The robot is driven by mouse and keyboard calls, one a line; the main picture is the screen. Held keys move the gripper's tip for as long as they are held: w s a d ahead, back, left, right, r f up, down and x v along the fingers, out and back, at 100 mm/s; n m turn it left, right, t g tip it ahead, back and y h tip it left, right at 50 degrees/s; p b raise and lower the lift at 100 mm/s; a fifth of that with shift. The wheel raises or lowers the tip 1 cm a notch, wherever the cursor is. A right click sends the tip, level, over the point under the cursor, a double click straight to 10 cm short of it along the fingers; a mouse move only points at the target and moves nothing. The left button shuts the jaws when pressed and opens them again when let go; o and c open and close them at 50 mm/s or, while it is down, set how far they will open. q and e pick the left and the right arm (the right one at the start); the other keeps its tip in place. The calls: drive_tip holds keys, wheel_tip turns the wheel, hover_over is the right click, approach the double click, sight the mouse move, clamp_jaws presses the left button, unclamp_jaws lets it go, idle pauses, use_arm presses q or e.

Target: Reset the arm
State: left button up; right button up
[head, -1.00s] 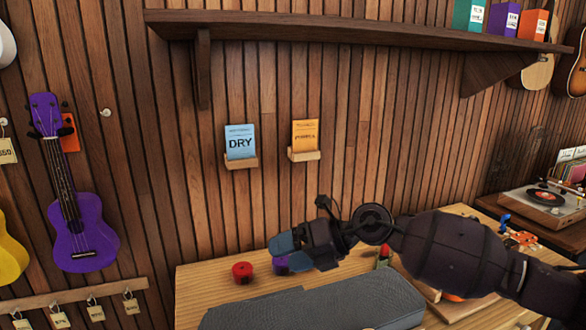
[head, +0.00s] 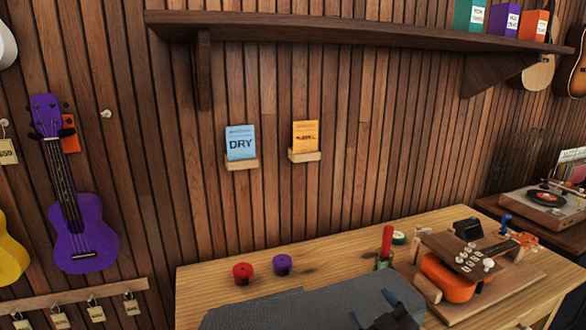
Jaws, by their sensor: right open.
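My right gripper (head: 371,307) shows at the bottom edge, low over the grey case (head: 285,308) on the wooden workbench. Its two dark fingertips are apart with nothing seen between them. The rest of the gripper and arm is cut off below the picture. I cannot tell whether the fingertips touch the case. My left gripper is not in view.
A red round thing (head: 243,273) and a purple one (head: 282,264) stand behind the case. An orange ukulele (head: 449,280) lies on a board to the right. A blue packet (head: 240,143) and an orange packet (head: 305,135) sit in wall holders.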

drive_tip(key=s+d+f+m+g+h, duration=0.2)
drive_tip(key=s+d+f+m+h, duration=0.1)
drive_tip(key=s+f, duration=0.7)
drive_tip(key=s+d+f+m+g+h, duration=0.2)
drive_tip(key=s+d+f, duration=0.6)
drive_tip(key=s, duration=0.5)
wheel_tip(320, 180, down, 3)
drive_tip(key=m+g, duration=0.1)
drive_tip(key=m, duration=0.1)
drive_tip(key=shift+s+d+r+m+h, duration=0.2)
drive_tip(key=shift+s+m+h, duration=0.05)
drive_tip(key=shift+m+h, duration=0.15)
drive_tip(key=shift+c, duration=0.3)
